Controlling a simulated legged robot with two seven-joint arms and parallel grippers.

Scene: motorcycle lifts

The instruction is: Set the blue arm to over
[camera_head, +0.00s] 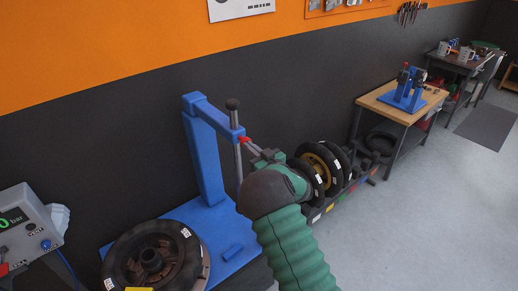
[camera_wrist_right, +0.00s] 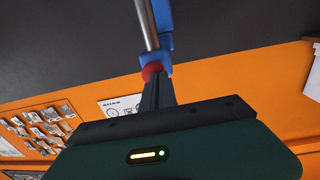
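The blue arm (camera_head: 217,120) juts from the top of a blue column (camera_head: 203,157) towards the front right. A steel rod (camera_head: 238,165) with a dark knob hangs upright at its end. A red part (camera_head: 245,139) sits by that end; it also shows in the right wrist view (camera_wrist_right: 152,70). The wheel (camera_head: 124,270) lies flat at the lower left, with the arm's end right of it. My right gripper (camera_head: 252,149) is at the red part and seems to touch it. Whether its fingers are closed on it cannot be told. My left gripper is out of view.
A blue base plate (camera_head: 188,218) carries the column. A gauge box (camera_head: 28,230) stands at the far left. Several tyres (camera_head: 338,168) stand in a rack to the right, before a wooden bench (camera_head: 383,103).

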